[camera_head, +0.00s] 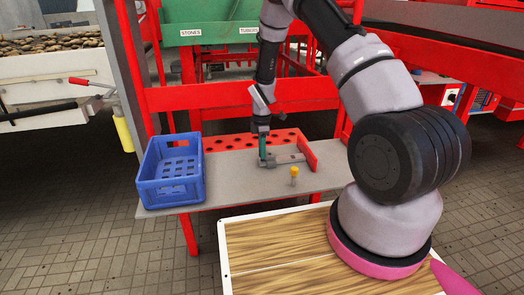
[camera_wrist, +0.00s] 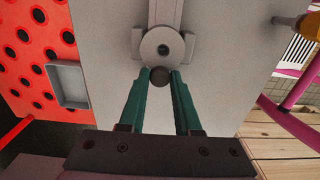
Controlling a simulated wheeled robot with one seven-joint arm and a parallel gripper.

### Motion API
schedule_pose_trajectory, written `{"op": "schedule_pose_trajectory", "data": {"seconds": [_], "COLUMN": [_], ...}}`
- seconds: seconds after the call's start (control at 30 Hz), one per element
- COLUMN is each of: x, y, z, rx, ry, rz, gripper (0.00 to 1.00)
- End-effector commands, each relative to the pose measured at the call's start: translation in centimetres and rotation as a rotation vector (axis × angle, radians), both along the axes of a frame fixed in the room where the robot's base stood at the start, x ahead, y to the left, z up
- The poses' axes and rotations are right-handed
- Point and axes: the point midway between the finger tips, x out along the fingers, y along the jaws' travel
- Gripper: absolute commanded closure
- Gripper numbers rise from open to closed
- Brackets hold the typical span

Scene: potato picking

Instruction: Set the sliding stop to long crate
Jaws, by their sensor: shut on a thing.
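The sliding stop shows in the head view as an upright red plate (camera_head: 309,154) joined to a grey bar (camera_head: 290,158) on the grey bench. In the wrist view the bar runs to a round grey disc (camera_wrist: 162,44) with a dark round knob (camera_wrist: 160,76) at its near side. My gripper (camera_head: 263,162), with green fingers, is at the left end of the bar. In the wrist view my gripper (camera_wrist: 160,84) is shut on the knob, one fingertip at each side. The red plate is out of the wrist view. No marking for long crate is readable.
A blue crate (camera_head: 171,170) stands at the bench's left end. A yellow-topped peg (camera_head: 294,171) stands near the front edge, right of my gripper. A red perforated panel (camera_head: 225,142) lies behind. The bench (camera_head: 225,180) is clear between crate and gripper.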

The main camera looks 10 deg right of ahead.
Motion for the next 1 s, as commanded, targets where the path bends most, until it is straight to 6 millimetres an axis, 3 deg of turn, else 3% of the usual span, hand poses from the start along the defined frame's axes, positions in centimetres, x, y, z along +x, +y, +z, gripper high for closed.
{"op": "schedule_pose_trajectory", "data": {"seconds": [0.27, 0.53, 0.7, 1.0], "x": [0.1, 0.1, 0.1, 0.1], "y": [0.6, 7.0, 9.6, 10.0], "z": [0.1, 0.0, 0.1, 0.1], "rx": [0.0, 0.001, 0.0, 0.0], "ry": [-0.003, -0.003, -0.003, -0.003], "rz": [0.002, 0.006, 0.002, 0.0], "gripper": [1.0, 1.0, 1.0, 1.0]}}
